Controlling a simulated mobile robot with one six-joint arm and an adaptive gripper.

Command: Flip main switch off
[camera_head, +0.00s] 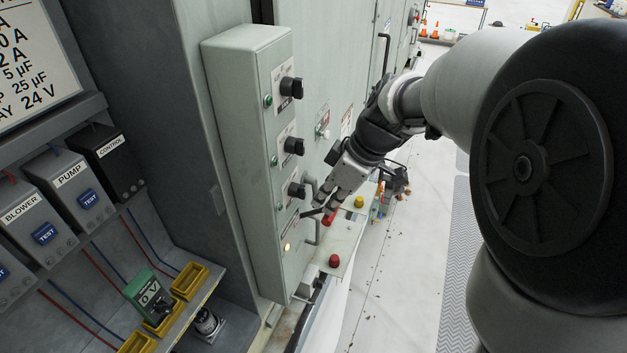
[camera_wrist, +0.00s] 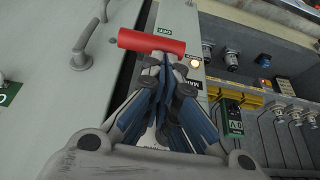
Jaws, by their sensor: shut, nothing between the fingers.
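The main switch has a red handle (camera_wrist: 152,42) that lies crosswise right in front of my fingertips in the wrist view, with an OFF label beyond it and a partly hidden MAIN label beside my fingers. The red handle (camera_head: 329,217) also shows in the head view, sticking out from the lower front of the grey-green control box (camera_head: 245,130). My gripper (camera_head: 325,203) is shut and empty, right beside the handle. In the wrist view my gripper (camera_wrist: 160,62) seems to touch or nearly touch it; I cannot tell which.
Several black knobs (camera_head: 291,87) run up the box front, above a lit lamp (camera_head: 287,246). A curved handle (camera_wrist: 88,45) is on the panel at left. A red knob (camera_head: 334,261) and a yellow knob (camera_head: 359,202) stand on the ledge. Labelled modules (camera_head: 75,180) are at left.

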